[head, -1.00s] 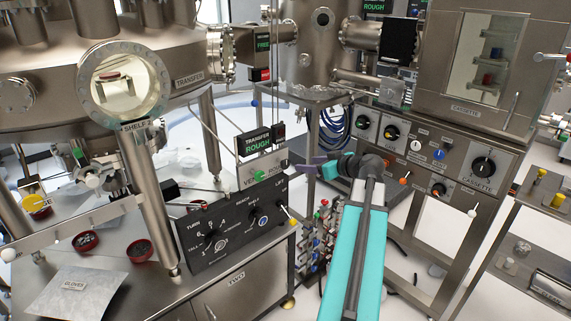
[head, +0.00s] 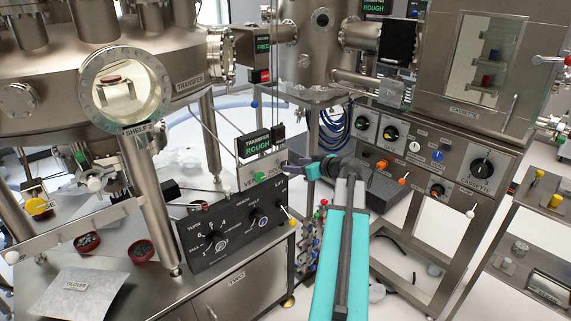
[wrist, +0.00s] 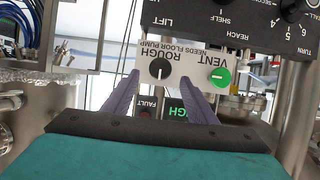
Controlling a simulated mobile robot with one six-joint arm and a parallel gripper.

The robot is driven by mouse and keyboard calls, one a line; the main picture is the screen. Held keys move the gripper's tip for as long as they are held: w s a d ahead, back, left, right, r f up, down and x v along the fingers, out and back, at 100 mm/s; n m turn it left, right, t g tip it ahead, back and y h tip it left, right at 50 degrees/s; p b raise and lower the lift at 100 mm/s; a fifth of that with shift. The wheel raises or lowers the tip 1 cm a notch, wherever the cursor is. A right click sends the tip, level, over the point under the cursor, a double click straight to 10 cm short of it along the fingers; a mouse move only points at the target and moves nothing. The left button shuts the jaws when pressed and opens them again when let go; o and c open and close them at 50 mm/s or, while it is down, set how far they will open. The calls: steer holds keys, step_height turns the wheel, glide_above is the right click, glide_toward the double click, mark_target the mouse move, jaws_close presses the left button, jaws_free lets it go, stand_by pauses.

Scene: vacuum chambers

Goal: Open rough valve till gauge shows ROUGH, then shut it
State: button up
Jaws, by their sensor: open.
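The transfer gauge (head: 258,147) shows TRANSFER ROUGH in green. Below it, the valve panel (head: 243,176) carries a green VENT knob (head: 261,178). In the wrist view the panel appears upside down: the black ROUGH knob (wrist: 159,69) has a pale pointer line that stands about vertical in the picture, and the green VENT knob (wrist: 219,77) is to its right. My gripper (wrist: 158,77) is open, its purple fingers either side of the ROUGH knob in the picture; contact cannot be told. In the head view my gripper (head: 288,167) is at the panel's right end and covers the ROUGH knob.
A black control box (head: 235,222) with TURN, REACH and LIFT controls sits just below the panel. The cassette console (head: 450,165) with several knobs stands to the right. Thin vertical rods (head: 274,70) rise behind the gauge. A FAULT lamp (wrist: 146,113) looks dim.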

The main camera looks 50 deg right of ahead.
mark_target(282, 163)
steer(key=shift+p+x, duration=0.8)
steer(key=shift+x, duration=2.7)
steer(key=c, duration=1.1)
steer(key=shift+o, duration=0.2)
